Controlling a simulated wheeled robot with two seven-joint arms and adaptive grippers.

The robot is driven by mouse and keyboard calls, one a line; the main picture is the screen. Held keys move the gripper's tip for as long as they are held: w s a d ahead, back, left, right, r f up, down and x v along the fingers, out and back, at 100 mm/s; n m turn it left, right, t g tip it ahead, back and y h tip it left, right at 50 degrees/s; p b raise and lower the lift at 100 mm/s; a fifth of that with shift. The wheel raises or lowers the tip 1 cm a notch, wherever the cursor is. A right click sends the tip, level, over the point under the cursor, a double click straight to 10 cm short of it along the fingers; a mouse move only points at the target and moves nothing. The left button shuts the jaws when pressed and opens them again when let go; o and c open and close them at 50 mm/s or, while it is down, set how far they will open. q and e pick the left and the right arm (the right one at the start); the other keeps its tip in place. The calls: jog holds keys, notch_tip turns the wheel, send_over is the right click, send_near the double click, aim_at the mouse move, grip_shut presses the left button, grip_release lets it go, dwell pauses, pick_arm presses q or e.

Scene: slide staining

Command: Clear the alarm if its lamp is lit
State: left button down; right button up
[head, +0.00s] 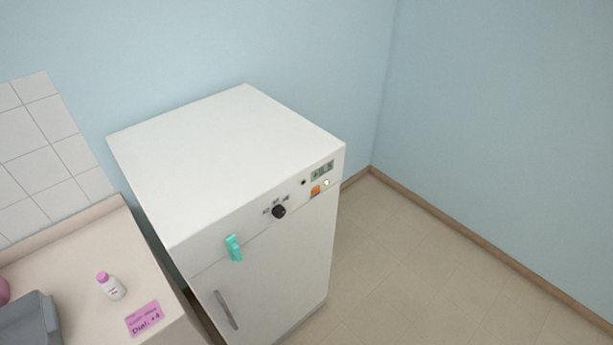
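A white cabinet (225,140) like a small fridge stands against the blue wall. Its upper front panel has a grey display (322,171) with dark digits too small to read surely. Below the display are an orange square (315,191) and a small pale-yellow spot (327,183) that looks bright, like a lit lamp. I cannot tell for sure which is the alarm lamp and which a button. A black dial (279,212) with small marks above it sits left of them, and a small black dot (303,183) is between. Neither of my grippers is in view.
A teal clip-like object (234,248) is on the cabinet front, above the door handle (227,310). The counter (70,264) at left holds a white bottle with a pink cap (111,286), a pink note (144,318) reading "Dial: +4" and a grey container (30,322). Floor (420,270) at right is clear.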

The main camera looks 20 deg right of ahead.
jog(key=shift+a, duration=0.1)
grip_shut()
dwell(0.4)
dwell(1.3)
